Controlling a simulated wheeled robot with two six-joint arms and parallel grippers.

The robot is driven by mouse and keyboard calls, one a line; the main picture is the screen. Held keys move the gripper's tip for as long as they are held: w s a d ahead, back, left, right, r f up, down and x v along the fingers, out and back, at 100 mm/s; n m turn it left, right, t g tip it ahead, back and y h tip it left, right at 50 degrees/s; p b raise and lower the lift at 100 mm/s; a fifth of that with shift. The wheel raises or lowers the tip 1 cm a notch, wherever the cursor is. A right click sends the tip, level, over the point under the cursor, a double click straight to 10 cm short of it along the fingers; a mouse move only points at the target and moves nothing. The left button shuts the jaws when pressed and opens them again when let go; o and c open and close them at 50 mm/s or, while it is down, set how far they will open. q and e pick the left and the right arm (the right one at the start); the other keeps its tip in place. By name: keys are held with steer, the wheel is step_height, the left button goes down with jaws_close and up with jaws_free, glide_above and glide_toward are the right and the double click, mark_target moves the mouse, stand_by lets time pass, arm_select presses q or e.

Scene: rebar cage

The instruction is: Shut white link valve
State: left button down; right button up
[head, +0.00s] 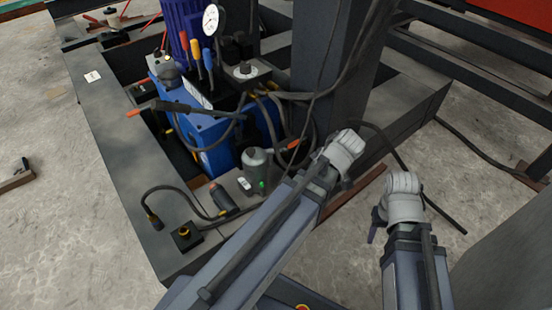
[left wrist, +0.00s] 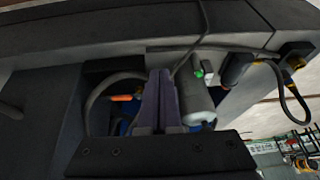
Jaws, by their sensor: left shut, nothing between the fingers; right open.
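A small white piece (head: 245,184) that may be the white link valve sits on the dark frame ledge in the head view, beside a grey cylinder (head: 256,164) and a small green-tipped part (head: 262,186). It is too small to tell its setting. In the left wrist view my left gripper (left wrist: 157,98) is shut and empty, its purple fingers pointing toward the ledge, just left of the grey cylinder (left wrist: 196,102) and the green part (left wrist: 198,72). My left gripper is hidden behind its arm in the head view. My right gripper (head: 376,227) is open, low at the right, away from the ledge.
A black box with a yellow-ringed button (head: 185,234) and a cable lie on the left. A dark column (head: 325,70) rises behind.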

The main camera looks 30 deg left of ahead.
mark_target(276, 151)
arm_select(q)
steer(key=w+a+n+y+b, duration=0.2)
steer(key=w+a+n, duration=0.1)
steer(key=a+n, duration=0.65)
steer(key=shift+n, duration=0.45)
steer(key=b+x, duration=0.2)
steer(key=x, duration=0.1)
steer(key=b+x, duration=0.6)
steer(key=shift+w+d+f, duration=0.15)
steer(key=shift+w+f, duration=0.25)
steer(key=shift+f, duration=0.1)
steer(key=shift+w+a+r, duration=0.2)
steer(key=shift+w+a, duration=0.55)
steer(key=shift+w, duration=0.25)
steer(key=shift+w+a, duration=0.5)
steer(key=shift+w, duration=0.1)
